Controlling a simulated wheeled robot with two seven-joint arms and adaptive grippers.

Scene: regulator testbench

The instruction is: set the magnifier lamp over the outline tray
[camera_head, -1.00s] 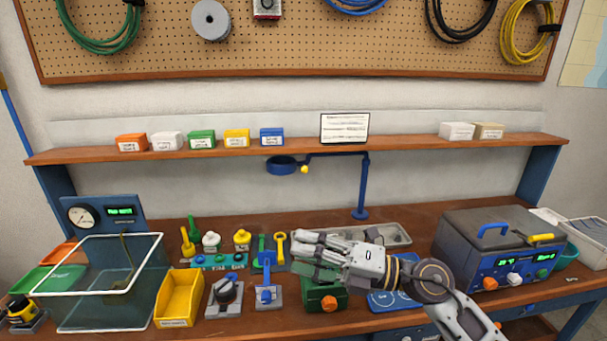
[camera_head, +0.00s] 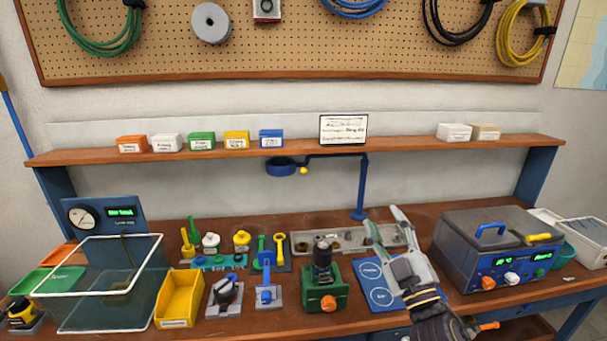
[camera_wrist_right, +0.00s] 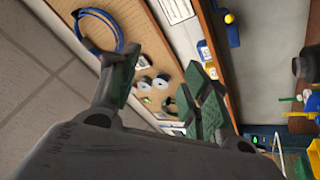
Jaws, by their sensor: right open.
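The magnifier lamp is blue, with a post (camera_head: 362,190) standing at the back of the bench. Its arm runs left under the shelf to a round head (camera_head: 281,167) with a yellow knob (camera_head: 304,170). The grey tray (camera_head: 297,243) with dark shapes in it lies below, to the right of the head; I take it for the outline tray. My right gripper (camera_head: 385,220) is open and empty, fingers up, in front of the tray's right end and apart from the lamp. Its spread fingers (camera_wrist_right: 160,90) show in the wrist view. My left gripper is out of view.
A green block with a black cylinder (camera_head: 322,262) stands left of my right gripper, and a blue mat (camera_head: 375,292) lies beside it. A grey device (camera_head: 490,250) stands to the right. The shelf (camera_head: 400,147) with small boxes runs above the lamp.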

